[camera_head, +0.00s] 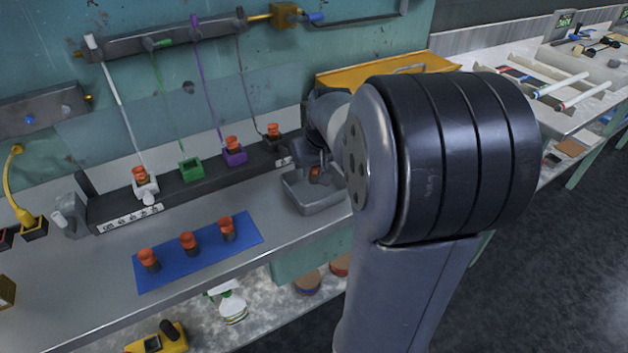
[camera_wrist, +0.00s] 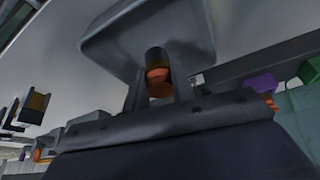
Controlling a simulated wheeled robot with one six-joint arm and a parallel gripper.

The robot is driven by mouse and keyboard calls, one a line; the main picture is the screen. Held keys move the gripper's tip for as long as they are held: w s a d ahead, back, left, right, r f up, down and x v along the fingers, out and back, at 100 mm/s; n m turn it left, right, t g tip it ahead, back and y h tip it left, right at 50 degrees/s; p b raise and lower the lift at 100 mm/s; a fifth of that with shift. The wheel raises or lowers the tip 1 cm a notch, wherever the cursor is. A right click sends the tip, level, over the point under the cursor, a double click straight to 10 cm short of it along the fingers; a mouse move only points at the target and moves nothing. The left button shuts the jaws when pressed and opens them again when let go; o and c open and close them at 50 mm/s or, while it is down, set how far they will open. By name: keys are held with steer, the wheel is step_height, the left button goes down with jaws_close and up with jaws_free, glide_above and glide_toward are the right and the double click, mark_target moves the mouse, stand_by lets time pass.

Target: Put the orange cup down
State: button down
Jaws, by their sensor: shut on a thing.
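The orange cup (camera_head: 315,173), orange with a dark part, is between the fingers of my gripper (camera_head: 318,168). In the head view the cup is partly hidden by the gripper and is over the grey tray (camera_head: 318,203). In the wrist view the orange cup (camera_wrist: 158,82) is gripped between the two fingers of my gripper (camera_wrist: 159,90), and the tray (camera_wrist: 98,45) fills the background beyond it. I cannot tell whether the cup touches the tray's floor.
Three similar orange-topped cups stand on a blue mat (camera_head: 205,262) to the left. Bare grey bench lies around the mat.

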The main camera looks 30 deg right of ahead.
steer(key=shift+f, duration=1.85)
steer(key=shift+f+b, duration=0.2)
steer(key=shift+b, duration=0.15)
steer(key=c, duration=1.2)
jaws_free()
steer(key=shift+r, duration=0.1)
steer(key=shift+s+r+p, duration=0.15)
steer(key=shift+r+p, duration=0.15)
steer(key=shift+r, duration=0.3)
steer(key=p+v, duration=0.1)
steer(key=v, duration=1)
steer(key=shift+s+a, duration=0.1)
